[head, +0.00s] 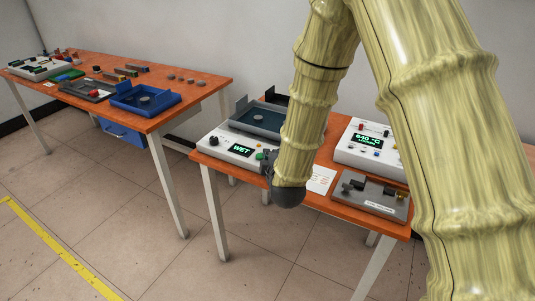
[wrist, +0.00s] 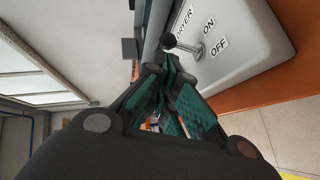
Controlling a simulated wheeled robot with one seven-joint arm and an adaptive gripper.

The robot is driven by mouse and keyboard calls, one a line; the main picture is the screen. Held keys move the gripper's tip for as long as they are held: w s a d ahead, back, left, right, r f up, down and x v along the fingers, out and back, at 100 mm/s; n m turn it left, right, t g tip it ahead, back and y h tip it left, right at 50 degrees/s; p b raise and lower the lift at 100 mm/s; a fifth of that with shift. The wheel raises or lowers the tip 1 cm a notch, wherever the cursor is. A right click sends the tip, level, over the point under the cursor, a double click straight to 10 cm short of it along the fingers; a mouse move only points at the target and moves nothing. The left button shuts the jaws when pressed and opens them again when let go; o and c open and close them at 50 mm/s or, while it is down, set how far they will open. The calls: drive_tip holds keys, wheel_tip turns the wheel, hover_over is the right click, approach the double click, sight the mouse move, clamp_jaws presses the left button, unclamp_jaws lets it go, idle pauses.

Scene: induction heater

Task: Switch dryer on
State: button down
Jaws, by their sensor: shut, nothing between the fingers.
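The dryer (head: 222,148) is a white box at the left end of the near table, with a green display (head: 241,150) reading WET. The wrist view shows its grey panel (wrist: 255,60) lettered DRYER, ON and OFF. A metal toggle switch (wrist: 188,48) with a dark round knob stands out beside these words; I cannot tell which way it is set. My gripper (wrist: 166,68) is shut and empty, its fingertips close to the knob; I cannot tell whether they touch. In the head view my gripper (head: 268,163) is dark and partly hidden by my arm, at the dryer's right front.
A white unit reading 640 °C (head: 368,140) and a grey fixture (head: 372,197) stand to the right on the same table (head: 325,152). Another table (head: 165,118) at left holds a blue tray (head: 145,98). The floor in front is clear.

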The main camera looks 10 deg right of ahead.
drive_tip(key=shift+s+a+r+p, duration=0.3)
drive_tip(key=shift+a+r, duration=0.1)
drive_tip(key=shift+a, duration=0.1)
drive_tip(key=a+r+v, duration=0.1)
drive_tip(key=v, duration=1.1)
drive_tip(key=shift+w+a+r+p, duration=0.25)
drive_tip(key=shift+r+p, duration=0.05)
drive_tip(key=shift+r, duration=0.1)
drive_tip(key=shift+f, duration=0.1)
drive_tip(key=s+d+f+m+g+p, duration=0.2)
drive_tip(key=s+d+f+m+g, duration=0.3)
drive_tip(key=f, duration=0.6)
drive_tip(key=s+f+m+g+p, duration=0.25)
drive_tip(key=s+f, duration=0.45)
drive_tip(key=f, duration=0.4)
drive_tip(key=s+d+f+m+g, duration=0.2)
drive_tip(key=s+f, duration=0.2)
drive_tip(key=s, duration=0.3)
drive_tip(key=s+d+f+m+g+p, duration=0.1)
drive_tip(key=s+f+m+g, duration=0.2)
drive_tip(key=s, duration=0.5)
drive_tip(key=s+d+f+m+g+p, duration=0.1)
drive_tip(key=s+d+f+m+g, duration=0.1)
drive_tip(key=s+f, duration=0.3)
drive_tip(key=s+m, duration=0.1)
drive_tip(key=s, duration=0.2)
drive_tip(key=shift+s+d+f, duration=0.2)
drive_tip(key=shift+s+d, duration=0.05)
drive_tip(key=shift+d, duration=0.05)
